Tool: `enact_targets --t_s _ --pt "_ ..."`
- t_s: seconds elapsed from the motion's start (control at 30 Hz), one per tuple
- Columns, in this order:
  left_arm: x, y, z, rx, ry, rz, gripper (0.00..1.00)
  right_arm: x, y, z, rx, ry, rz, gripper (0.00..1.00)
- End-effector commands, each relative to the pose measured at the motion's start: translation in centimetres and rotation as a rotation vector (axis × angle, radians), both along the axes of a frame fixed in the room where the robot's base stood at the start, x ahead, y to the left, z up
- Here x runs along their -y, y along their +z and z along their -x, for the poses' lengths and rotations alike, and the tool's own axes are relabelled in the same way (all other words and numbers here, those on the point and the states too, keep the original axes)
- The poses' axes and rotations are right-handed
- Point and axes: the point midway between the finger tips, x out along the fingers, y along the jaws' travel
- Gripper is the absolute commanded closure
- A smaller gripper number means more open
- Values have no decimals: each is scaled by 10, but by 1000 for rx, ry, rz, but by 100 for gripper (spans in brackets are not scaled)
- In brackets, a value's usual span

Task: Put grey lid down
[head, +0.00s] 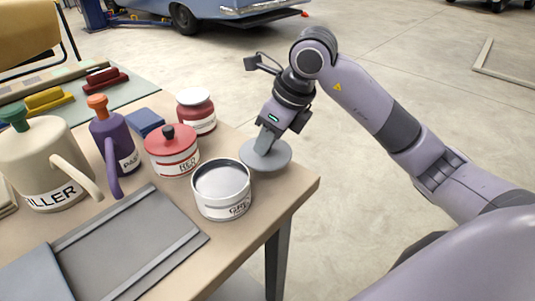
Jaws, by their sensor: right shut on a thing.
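The grey lid (280,155) is a flat disc at the right end of the table, at or just above the tabletop; I cannot tell whether it touches. My right gripper (264,143) points down onto it and is shut on it, hiding its middle. The open grey pot (222,192), labelled partly "GR", stands to the left and in front of the lid. Its inside shows pale grey. My left gripper is not in view.
A purple can (112,140), a filler can (45,165) and a grey tray (125,240) are further left. The table's corner (312,182) is close by on the right.

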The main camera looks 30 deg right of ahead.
Motion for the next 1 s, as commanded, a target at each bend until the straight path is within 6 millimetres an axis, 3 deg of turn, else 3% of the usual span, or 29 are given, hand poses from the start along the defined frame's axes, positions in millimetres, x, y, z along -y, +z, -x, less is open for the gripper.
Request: enact_targets --t_s 0.3,0.7,0.73,0.8,1.0 --pt "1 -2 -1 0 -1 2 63 0 -37 0 -1 0 -1 100" --pt "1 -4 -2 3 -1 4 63 0 -43 0 0 1 0 100" --pt "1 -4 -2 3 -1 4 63 0 -43 0 0 1 0 73" --pt "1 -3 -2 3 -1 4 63 0 -42 0 0 1 0 51" --pt "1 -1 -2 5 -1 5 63 0 -42 0 0 0 0 51"
